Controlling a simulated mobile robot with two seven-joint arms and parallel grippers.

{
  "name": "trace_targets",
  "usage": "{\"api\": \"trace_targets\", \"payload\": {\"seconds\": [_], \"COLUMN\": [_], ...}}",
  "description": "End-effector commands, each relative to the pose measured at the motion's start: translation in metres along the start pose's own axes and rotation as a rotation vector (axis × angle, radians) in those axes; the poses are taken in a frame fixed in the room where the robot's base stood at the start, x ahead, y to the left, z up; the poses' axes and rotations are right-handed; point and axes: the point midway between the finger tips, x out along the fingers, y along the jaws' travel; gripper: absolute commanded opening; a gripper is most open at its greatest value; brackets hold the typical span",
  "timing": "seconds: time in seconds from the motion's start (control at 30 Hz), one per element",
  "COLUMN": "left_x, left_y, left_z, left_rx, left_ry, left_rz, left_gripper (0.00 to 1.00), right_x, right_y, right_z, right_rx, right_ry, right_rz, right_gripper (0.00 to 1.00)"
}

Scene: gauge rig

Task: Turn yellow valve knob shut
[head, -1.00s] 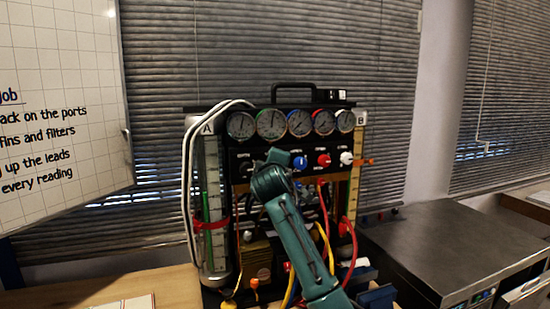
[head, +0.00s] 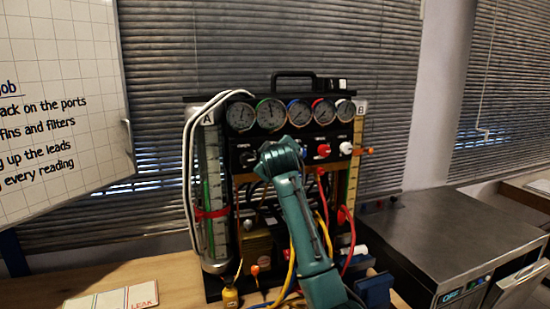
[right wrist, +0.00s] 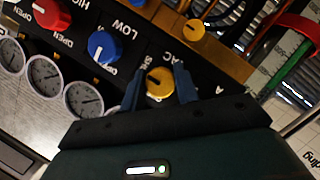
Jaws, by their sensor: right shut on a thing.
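The yellow valve knob (right wrist: 160,84) shows in the right wrist view, between the two dark fingers of my right gripper (right wrist: 160,88). The fingers are shut on it from both sides. A dark pointer mark shows on its face. The letters VAC are printed beside it, partly covered by a finger. In the head view my right arm (head: 296,215) reaches up to the panel, and its wrist hides the yellow knob and the fingertips. My left gripper is not in view.
The blue knob (right wrist: 104,47) and red knob (right wrist: 51,13) sit in the same row. Several round gauges (head: 271,114) are above. Hoses hang below. A steel-topped machine (head: 450,240) stands at the right. A LEAK card (head: 110,299) lies on the bench.

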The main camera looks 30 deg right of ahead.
Motion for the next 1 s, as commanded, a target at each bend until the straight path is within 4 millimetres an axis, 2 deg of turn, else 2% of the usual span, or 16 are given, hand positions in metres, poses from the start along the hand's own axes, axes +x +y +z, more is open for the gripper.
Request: {"api": "trace_targets", "payload": {"seconds": [0.27, 0.3, 0.53, 0.83, 1.0], "left_x": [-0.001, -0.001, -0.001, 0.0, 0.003], "left_y": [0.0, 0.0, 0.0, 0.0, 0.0], "left_z": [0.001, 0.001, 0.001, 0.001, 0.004], "left_rx": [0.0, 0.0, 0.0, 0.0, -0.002], "left_ry": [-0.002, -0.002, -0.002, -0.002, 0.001], "left_rz": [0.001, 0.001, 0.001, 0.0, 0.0], "left_gripper": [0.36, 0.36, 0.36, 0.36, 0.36], "right_x": [0.0, 0.0, 0.0, -0.002, -0.02], "right_y": [-0.001, -0.001, -0.001, 0.0, -0.001], "right_z": [0.0, 0.0, 0.0, 0.0, 0.001], "right_rx": [0.003, 0.003, 0.002, 0.001, 0.001], "right_ry": [-0.001, -0.001, -0.001, 0.001, 0.003], "right_rz": [-0.003, -0.003, -0.002, 0.0, 0.001], "right_gripper": [0.08, 0.32, 0.51, 0.52, 0.52]}}
